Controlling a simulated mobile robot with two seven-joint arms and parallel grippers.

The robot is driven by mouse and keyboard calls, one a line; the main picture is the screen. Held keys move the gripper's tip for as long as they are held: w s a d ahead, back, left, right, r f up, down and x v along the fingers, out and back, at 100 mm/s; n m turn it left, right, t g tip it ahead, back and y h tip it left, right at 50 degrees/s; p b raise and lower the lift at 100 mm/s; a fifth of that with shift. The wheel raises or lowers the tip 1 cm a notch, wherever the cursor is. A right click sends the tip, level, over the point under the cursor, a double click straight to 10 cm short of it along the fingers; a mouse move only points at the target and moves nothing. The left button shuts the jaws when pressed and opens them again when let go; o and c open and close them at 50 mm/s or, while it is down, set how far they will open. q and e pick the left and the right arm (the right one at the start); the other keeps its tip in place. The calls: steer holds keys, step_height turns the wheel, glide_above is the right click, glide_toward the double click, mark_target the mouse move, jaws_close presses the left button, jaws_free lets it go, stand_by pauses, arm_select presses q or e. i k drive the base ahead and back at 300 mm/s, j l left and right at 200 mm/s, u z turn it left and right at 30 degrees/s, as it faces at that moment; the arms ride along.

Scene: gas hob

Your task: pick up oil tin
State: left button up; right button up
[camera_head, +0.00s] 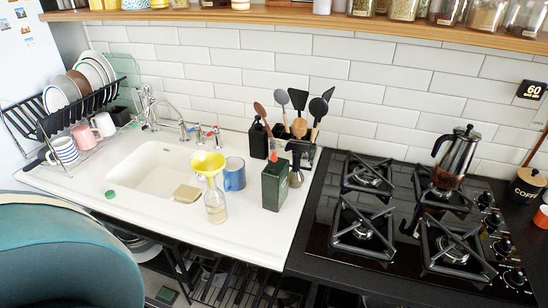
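The oil tin (274,187) appears to be the dark green, box-shaped can standing upright on the white counter (245,218), right of the sink. It has a small reddish top, partly against the dark containers behind it. A blue mug (234,174) stands to its left, with a gap between them. A small dark-topped item (295,170) stands close on its right; I cannot tell whether they touch. Neither of my grippers is in view, and nothing is holding the tin.
Utensils in holders (299,128) rise behind the tin. The gas hob (400,225) with a moka pot (456,158) lies right. The counter in front of the tin is clear.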

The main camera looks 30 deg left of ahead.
mark_target(275, 177)
steer(key=u, duration=1.5)
